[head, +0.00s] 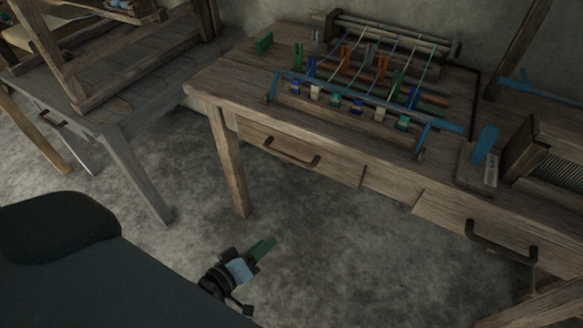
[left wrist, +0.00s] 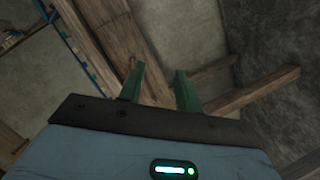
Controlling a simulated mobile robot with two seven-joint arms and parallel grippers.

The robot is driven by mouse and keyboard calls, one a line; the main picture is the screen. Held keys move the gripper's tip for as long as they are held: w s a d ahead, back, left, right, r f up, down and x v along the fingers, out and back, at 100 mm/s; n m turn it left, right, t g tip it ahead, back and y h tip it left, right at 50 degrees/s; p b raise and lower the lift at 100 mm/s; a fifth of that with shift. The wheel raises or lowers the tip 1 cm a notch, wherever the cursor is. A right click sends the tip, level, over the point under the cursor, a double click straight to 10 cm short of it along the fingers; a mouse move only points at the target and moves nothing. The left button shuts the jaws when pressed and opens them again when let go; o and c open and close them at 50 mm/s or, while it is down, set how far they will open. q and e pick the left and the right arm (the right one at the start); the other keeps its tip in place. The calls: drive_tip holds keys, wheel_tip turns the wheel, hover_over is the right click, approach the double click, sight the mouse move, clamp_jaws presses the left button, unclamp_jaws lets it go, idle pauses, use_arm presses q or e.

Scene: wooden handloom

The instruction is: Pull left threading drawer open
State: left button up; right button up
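The left drawer (head: 335,167) is a wooden front under the middle table's top, with a dark bar handle (head: 291,152). It looks flush with the table front. My left gripper (head: 266,246) is low over the grey floor, below and a little left of that handle, apart from it. In the left wrist view its two green fingers (left wrist: 158,72) stand apart with nothing between them. The drawer cannot be clearly made out in the left wrist view. My right gripper is not in view.
A second drawer with a dark handle (head: 501,243) is at the right. The tabletop carries a rack with coloured clips and threads (head: 365,80). A table leg (head: 229,165) stands left of the left drawer. Another wooden table (head: 135,90) is at the left. The floor (head: 330,250) between is clear.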

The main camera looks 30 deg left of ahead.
use_arm(q)
drive_tip(key=w+a+n+t+y+b, duration=0.1)
drive_tip(key=w+a+n+t+b, duration=0.2)
drive_tip(key=w+n+b, duration=0.5)
drive_tip(key=n+t+y+b, duration=0.1)
drive_tip(key=t+y+b, duration=0.1)
approach(287, 155)
drive_tip(key=w+f, duration=0.1)
drive_tip(key=w, duration=0.1)
drive_tip(key=shift+w+a+r+n, duration=0.15)
drive_tip(key=shift+w+n, duration=0.05)
drive_tip(key=shift+n, duration=0.1)
drive_tip(key=w, duration=0.2)
drive_tip(key=w+r, duration=0.1)
drive_tip(key=w, duration=0.4)
drive_tip(key=shift+w+r, duration=0.2)
clamp_jaws()
